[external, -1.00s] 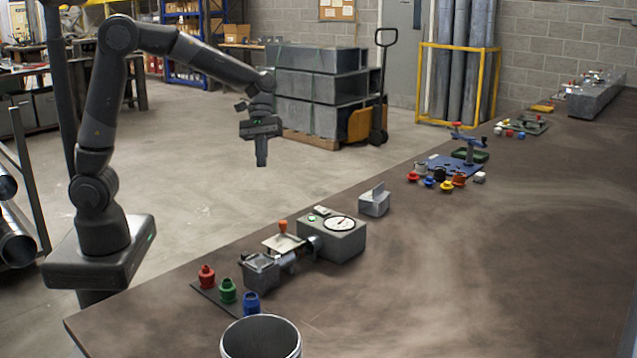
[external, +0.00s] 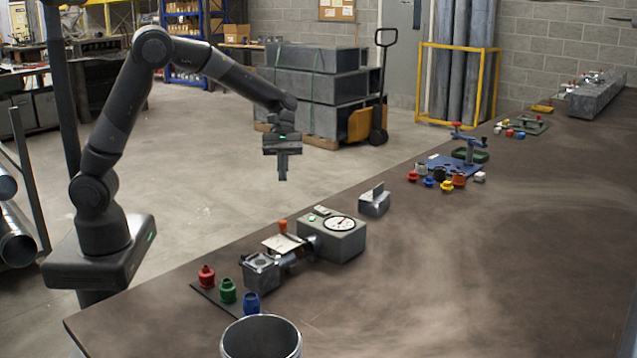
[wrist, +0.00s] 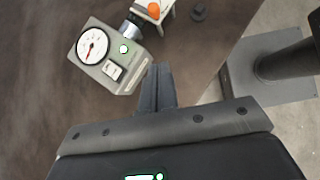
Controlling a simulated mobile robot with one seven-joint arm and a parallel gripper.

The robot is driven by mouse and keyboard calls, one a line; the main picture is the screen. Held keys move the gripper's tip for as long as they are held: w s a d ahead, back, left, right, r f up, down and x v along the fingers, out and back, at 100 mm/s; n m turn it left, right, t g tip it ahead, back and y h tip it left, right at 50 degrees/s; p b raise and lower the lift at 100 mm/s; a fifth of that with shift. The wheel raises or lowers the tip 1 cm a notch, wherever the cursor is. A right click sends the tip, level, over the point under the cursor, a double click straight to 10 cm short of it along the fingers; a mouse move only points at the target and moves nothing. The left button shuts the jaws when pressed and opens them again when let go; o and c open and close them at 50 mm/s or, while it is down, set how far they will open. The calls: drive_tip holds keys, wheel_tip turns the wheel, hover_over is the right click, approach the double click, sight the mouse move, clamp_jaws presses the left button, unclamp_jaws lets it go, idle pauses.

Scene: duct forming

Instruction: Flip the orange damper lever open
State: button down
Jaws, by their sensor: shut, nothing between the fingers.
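The orange damper lever (external: 283,226) stands up on the small duct assembly near the front edge of the bench, beside the grey gauge box (external: 333,238). In the wrist view the orange lever knob (wrist: 154,10) is at the top edge, past the gauge box (wrist: 110,55); part of its mount is cut off by the frame. My gripper (external: 283,179) hangs above and behind the assembly, pointing down, apart from everything. Its fingers (wrist: 158,75) are shut together and empty.
Red, green and blue fittings (external: 228,290) stand left of the assembly. A round metal duct (external: 261,342) is at the front. The bench's right side is clear.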

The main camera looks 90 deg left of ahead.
drive_tip(key=d+r+x, duration=0.2)
drive_tip(key=x, duration=1)
drive_tip(key=shift+f, duration=0.2)
